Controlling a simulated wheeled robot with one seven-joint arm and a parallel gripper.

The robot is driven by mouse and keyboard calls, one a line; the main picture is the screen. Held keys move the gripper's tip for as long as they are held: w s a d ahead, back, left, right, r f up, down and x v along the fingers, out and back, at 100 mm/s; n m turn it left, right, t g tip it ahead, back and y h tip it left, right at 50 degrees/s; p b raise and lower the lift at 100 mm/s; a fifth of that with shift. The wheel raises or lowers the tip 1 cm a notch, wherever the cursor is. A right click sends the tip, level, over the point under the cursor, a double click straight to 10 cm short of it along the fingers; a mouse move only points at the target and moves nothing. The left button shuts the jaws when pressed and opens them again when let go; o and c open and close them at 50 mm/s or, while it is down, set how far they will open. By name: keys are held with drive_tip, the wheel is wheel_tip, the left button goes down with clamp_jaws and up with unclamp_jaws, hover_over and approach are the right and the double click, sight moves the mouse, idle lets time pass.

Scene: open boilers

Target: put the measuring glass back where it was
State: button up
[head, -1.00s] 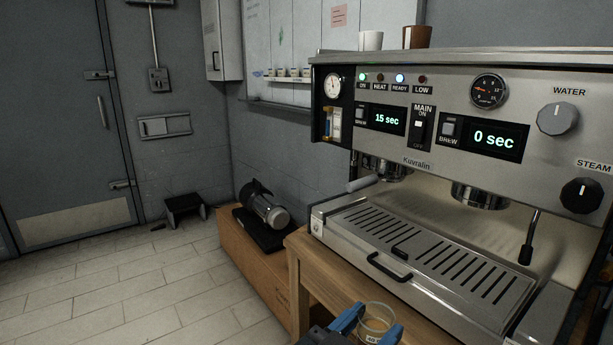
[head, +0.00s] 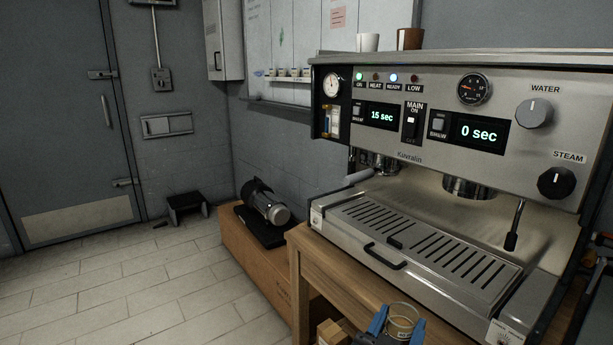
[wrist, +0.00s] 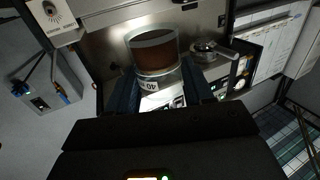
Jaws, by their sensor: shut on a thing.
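The measuring glass (head: 402,318) is a small clear round glass, low at the bottom edge of the head view, in front of the wooden stand. My gripper (head: 398,328) has blue fingers on both sides of it and is shut on it. In the wrist view the glass (wrist: 154,58) stands between the dark fingers of my gripper (wrist: 162,88), with brown showing inside and a white label reading 40. I cannot tell whether the brown is liquid. The lower part of the glass is hidden in the head view.
Small cardboard boxes (head: 332,333) lie low beside the stand.

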drive_tip(key=d+f+n+t+y, duration=0.2)
drive_tip(key=d+f+n+y, duration=0.15)
drive_tip(key=d+f, duration=0.35)
drive_tip(key=s+f+n+y, duration=0.1)
drive_tip(key=s+f+y, duration=0.2)
drive_tip(key=f, duration=0.5)
drive_tip(key=s+f+n+y, duration=0.2)
drive_tip(key=s+f+y, duration=0.1)
drive_tip(key=f, duration=0.5)
drive_tip(key=shift+s+t, duration=0.4)
